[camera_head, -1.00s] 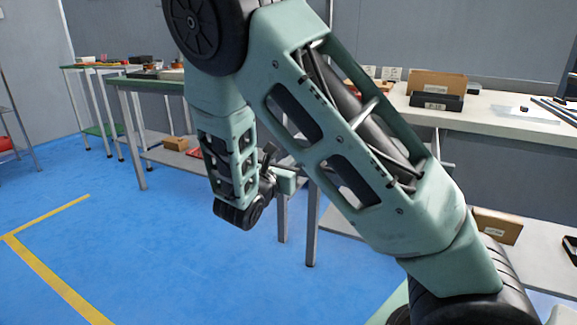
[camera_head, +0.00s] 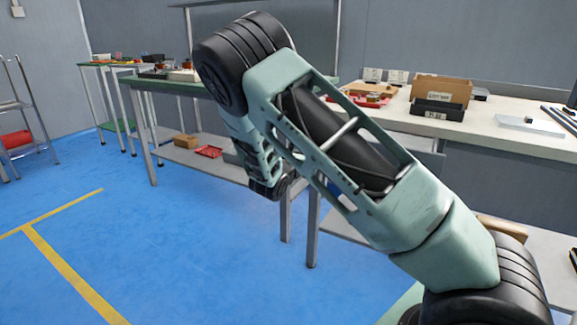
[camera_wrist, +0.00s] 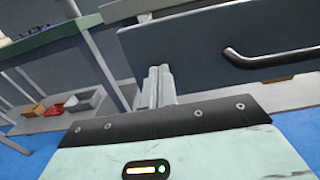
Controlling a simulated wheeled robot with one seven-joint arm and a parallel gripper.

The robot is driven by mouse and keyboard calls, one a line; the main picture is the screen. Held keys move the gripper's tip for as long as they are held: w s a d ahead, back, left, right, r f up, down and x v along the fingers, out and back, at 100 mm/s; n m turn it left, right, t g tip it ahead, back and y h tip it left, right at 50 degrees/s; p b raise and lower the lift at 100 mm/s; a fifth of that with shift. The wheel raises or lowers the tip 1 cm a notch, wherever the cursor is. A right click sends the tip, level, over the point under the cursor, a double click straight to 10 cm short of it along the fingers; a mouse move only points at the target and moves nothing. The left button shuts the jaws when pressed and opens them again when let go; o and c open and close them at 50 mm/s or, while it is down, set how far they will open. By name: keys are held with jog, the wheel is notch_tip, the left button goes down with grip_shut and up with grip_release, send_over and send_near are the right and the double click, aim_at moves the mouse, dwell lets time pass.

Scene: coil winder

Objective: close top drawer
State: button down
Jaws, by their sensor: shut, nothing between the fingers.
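The drawer's dark grey front (camera_wrist: 200,45) fills the upper right of the wrist view, with a curved metal handle (camera_wrist: 270,58) on it. The front appears to stand out from the pale bench edge behind it. My gripper (camera_wrist: 160,75) is shut and empty. Its fingertips are close to the left end of the drawer front, left of the handle; I cannot tell whether they touch it. In the head view, a grey part of the drawer (camera_head: 428,158) shows under the worktop, and my arm hides the gripper and most of the front.
The pale worktop (camera_head: 480,133) carries a cardboard box (camera_head: 442,88) and a black bin (camera_head: 437,109). A green-topped table (camera_head: 180,82) stands to the left, with a small box (camera_head: 185,140) and red tray (camera_head: 208,151) on its low shelf. Blue floor at left is clear.

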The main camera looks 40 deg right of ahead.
jog(key=p+x, duration=0.1)
jog(key=x, duration=1.4)
jog(key=shift+w+d, duration=0.3)
jog(key=shift+d, duration=0.3)
jog(key=shift+d+r, duration=0.25)
